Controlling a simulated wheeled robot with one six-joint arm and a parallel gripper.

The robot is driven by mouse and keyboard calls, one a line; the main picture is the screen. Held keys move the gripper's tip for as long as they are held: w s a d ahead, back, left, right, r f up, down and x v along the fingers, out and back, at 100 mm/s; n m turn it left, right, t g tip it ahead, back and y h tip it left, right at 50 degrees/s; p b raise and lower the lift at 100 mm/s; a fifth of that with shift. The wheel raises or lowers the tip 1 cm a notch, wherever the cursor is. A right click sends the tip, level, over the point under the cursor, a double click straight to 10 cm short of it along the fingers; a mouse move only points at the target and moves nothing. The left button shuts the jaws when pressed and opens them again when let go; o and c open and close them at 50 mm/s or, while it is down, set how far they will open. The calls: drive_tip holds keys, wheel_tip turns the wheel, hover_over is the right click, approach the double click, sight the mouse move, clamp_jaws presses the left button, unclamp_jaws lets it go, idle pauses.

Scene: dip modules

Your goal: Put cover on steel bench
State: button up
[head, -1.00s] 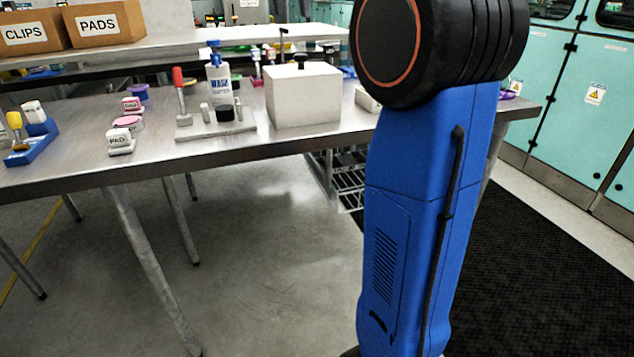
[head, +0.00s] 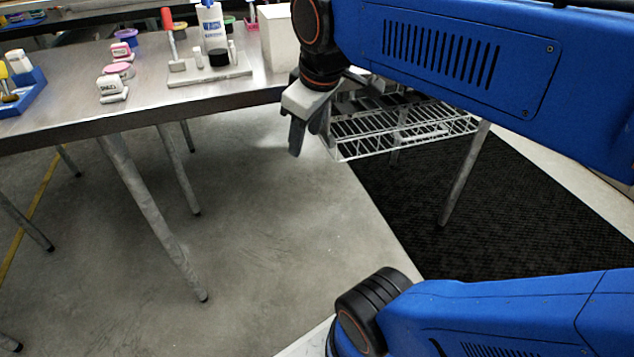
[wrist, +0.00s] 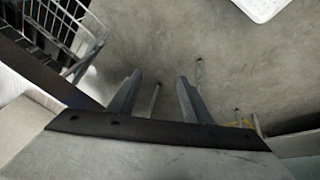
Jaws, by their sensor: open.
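The steel bench (head: 60,95) runs across the upper left of the head view.
A stand with a red-handled tool (head: 169,35), a white bottle (head: 213,28) and a black pot is left of the cover. Small stamps (head: 112,88) and a blue holder (head: 20,95) lie farther left. A wire rack (head: 400,130) is under the bench.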

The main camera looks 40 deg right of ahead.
drive_tip(key=s+a+f+m, duration=0.1)
drive_tip(key=s+f+m, duration=0.3)
drive_tip(key=f, duration=0.6)
drive_tip(key=shift+s+a+f+m+t+y, duration=0.3)
drive_tip(key=shift+s+f, duration=0.05)
drive_tip(key=shift+s, duration=0.65)
